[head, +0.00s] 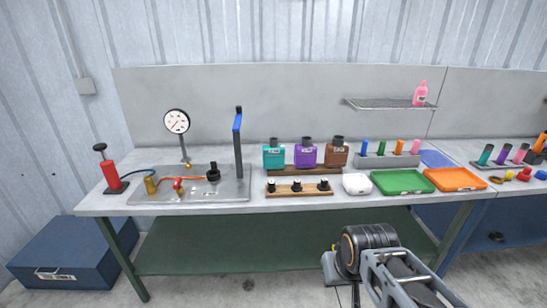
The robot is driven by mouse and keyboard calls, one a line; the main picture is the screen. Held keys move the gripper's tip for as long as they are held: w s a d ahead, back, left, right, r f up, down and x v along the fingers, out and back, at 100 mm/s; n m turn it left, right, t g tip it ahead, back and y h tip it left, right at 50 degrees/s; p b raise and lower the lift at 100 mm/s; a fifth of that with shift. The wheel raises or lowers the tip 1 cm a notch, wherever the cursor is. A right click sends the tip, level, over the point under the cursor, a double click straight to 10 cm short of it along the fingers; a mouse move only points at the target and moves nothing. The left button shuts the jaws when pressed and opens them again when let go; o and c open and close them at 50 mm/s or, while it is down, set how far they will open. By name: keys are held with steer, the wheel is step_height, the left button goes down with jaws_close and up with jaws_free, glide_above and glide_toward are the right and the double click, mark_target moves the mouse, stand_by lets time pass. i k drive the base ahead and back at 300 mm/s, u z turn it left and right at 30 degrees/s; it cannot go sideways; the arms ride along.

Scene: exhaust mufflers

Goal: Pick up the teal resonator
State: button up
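Two teal things show in the head view. One is a teal box-shaped body (273,155) with a dark neck and a pale label, standing upright at the left of a row on the bench. The other is a small teal cylinder (485,155), leaning in a grey rack (497,164) at the right. I cannot tell from shape alone which is the resonator. Part of my arm shows at the lower right, in front of the bench and apart from both. I cannot make out my gripper's fingers.
A purple body (306,156) and a brown body (336,155) stand right beside the teal box. A green tray (402,182), an orange tray (455,180) and a white case (356,184) lie to the right. A pressure gauge (176,122) stands at the left. A wire shelf (390,104) overhangs the back.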

mark_target(274, 153)
steer(key=u, duration=0.45)
steer(key=k, duration=0.55)
steer(key=z, duration=0.3)
steer(key=i, duration=0.65)
steer(key=z, duration=0.7)
steer(key=i, duration=0.85)
steer(key=u, duration=0.8)
steer(key=i, duration=0.75)
steer(key=u, duration=0.75)
